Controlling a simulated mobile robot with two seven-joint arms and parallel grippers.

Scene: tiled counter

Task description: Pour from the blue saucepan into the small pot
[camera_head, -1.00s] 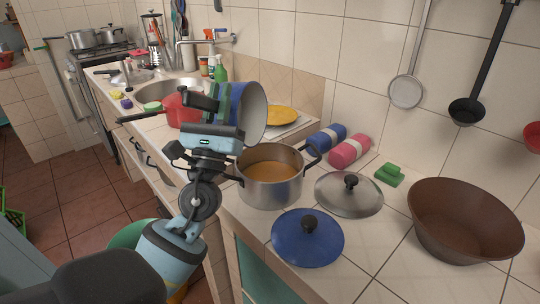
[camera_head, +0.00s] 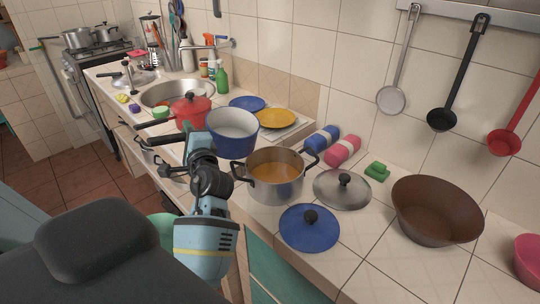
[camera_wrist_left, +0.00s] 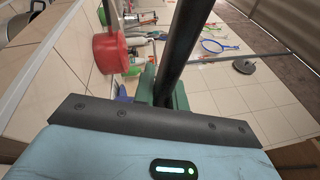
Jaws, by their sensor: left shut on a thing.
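The blue saucepan (camera_head: 231,148) is in the air at the left of the small pot, nearly upright, its pale inside showing and looking empty. My left gripper (camera_head: 203,143) is shut on its black handle. In the left wrist view the handle (camera_wrist_left: 183,45) runs between the green fingers (camera_wrist_left: 165,90). The small pot (camera_head: 276,188) is steel with dark handles and stands on the counter, holding orange-brown liquid. The saucepan's lower right side is close to the pot's rim; I cannot tell the gap. My right gripper is not in view.
A red lidded pot (camera_head: 190,112) stands behind the saucepan, and it also shows in the left wrist view (camera_wrist_left: 108,50). A blue lid (camera_head: 308,232), a steel lid (camera_head: 340,194) and a brown bowl (camera_head: 435,212) lie to the right. The counter's front edge is near.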

